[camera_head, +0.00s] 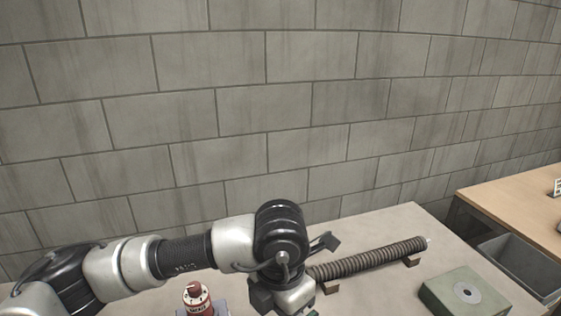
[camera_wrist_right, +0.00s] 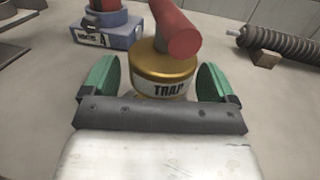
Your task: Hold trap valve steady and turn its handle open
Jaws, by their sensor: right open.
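The trap valve (camera_wrist_right: 163,72) stands in the right wrist view, with a gold round body labelled TRAP and a red handle (camera_wrist_right: 178,32) slanting up from its top. My right gripper (camera_wrist_right: 158,85) is open, with one green fingertip on each side of the gold body. A gap shows at the left finger; contact on the right is unclear.
A red-topped piece (camera_head: 196,297) on a blue labelled box (camera_wrist_right: 108,32) stands left of the valve. A ribbed tube (camera_head: 370,259) lies on small blocks to the right. A green box (camera_head: 463,297) and a grey bin (camera_head: 520,267) are farther right. A block wall (camera_head: 300,110) is behind.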

